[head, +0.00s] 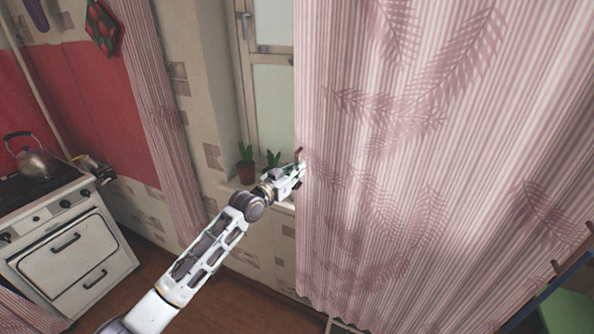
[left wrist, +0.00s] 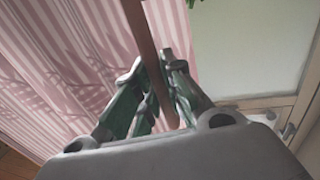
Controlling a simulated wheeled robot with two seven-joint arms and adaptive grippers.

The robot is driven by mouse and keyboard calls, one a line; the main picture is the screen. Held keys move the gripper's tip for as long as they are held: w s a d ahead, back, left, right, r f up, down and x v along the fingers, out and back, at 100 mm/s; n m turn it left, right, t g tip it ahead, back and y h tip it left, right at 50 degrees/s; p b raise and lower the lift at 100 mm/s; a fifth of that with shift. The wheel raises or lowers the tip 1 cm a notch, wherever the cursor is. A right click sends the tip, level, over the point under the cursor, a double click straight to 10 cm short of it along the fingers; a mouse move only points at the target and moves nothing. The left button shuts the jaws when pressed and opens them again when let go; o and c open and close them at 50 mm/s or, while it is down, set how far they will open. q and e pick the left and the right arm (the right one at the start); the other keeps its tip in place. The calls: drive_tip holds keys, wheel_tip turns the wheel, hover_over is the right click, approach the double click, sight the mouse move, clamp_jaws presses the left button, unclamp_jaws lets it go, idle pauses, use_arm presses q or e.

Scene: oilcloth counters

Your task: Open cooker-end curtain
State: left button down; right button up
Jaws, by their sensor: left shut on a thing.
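A narrow pink striped curtain (head: 165,120) hangs gathered at the left side of the window, on the cooker's side. A wide pink striped curtain (head: 400,170) with leaf shadows hangs spread over the right side. My left gripper (head: 299,165) is at the wide curtain's left edge, about sill height. In the left wrist view, the gripper (left wrist: 155,66) is shut on a thin brown strip (left wrist: 142,25) between its fingers. My right gripper is not in view.
The white cooker (head: 70,250) stands at the lower left with a kettle (head: 36,162) on top. Potted plants (head: 246,168) stand on the sill beside my gripper. A dark-edged piece with a green surface (head: 570,312) is at the lower right. The window (head: 272,90) is uncovered between the curtains.

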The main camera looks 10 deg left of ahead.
use_arm(q)
drive_tip(key=shift+s+d, duration=0.1)
drive_tip(key=shift+d, duration=0.25)
drive_tip(key=c, duration=1.5)
unclamp_jaws()
drive_tip(key=v, duration=1.2)
drive_tip(key=shift+a, duration=0.1)
